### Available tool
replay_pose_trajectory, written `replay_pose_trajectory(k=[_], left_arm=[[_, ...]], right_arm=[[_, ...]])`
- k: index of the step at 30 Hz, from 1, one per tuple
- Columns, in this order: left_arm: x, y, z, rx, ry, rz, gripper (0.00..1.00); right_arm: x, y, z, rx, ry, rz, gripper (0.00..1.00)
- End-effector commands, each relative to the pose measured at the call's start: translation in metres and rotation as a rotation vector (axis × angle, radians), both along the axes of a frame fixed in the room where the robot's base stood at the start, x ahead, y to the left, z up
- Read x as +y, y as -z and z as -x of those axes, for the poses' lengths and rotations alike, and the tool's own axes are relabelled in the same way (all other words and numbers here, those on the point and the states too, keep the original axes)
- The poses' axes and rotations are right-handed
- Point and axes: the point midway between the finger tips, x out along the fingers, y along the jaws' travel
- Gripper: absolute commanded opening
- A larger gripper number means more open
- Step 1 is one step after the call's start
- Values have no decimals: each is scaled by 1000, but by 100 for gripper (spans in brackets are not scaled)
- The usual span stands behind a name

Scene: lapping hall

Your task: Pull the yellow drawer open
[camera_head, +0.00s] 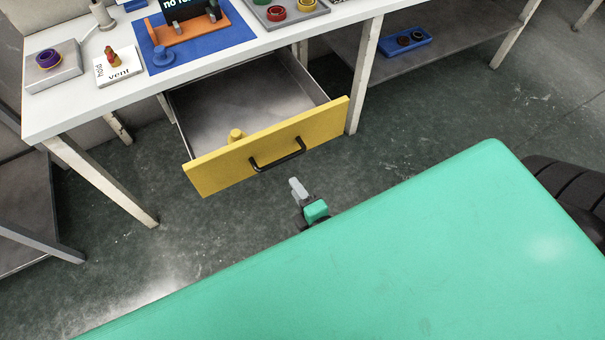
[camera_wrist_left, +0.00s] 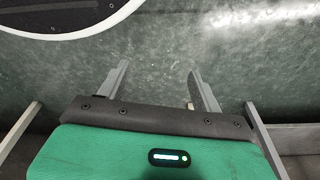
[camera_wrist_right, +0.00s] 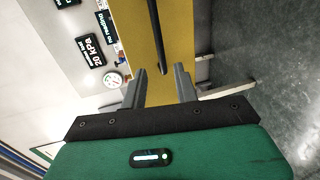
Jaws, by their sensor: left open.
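The yellow drawer (camera_head: 229,168) under the white workbench stands pulled out, its grey inside showing. A small yellow knob-like piece (camera_head: 236,135) shows inside behind its front. A black bar handle (camera_head: 278,155) is on the front; it also shows in the right wrist view (camera_wrist_right: 154,30). My right gripper (camera_head: 296,185) is just in front of and below the handle, apart from it. In the right wrist view its fingers (camera_wrist_right: 160,70) are spread with nothing held, the yellow front beyond them. My left gripper (camera_wrist_left: 157,72) is open and empty above the green floor, seen only in its wrist view.
On the workbench (camera_head: 99,100) are a blue mat (camera_head: 215,50), an orange stand (camera_head: 187,33), a vent card (camera_head: 119,69) and a grey block with a purple ring (camera_head: 52,75). A blue tray (camera_head: 404,43) lies on a lower shelf. Floor before the drawer is clear.

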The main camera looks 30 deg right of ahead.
Motion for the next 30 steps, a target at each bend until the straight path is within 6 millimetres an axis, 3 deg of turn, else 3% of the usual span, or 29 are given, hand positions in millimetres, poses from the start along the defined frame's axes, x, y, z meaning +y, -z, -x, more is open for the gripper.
replay_pose_trajectory(k=[8, 26, 30], left_arm=[[-2, -15, -6, -4, -2, 3, 66], [-3, -16, -6, -3, -2, 3, 66], [-3, -16, -6, -2, -1, 4, 66]], right_arm=[[0, -3, 19, 1, 0, -1, 30], [-1, -4, 20, 1, 0, -1, 30], [-6, 11, 19, 42, 37, -60, 30]])
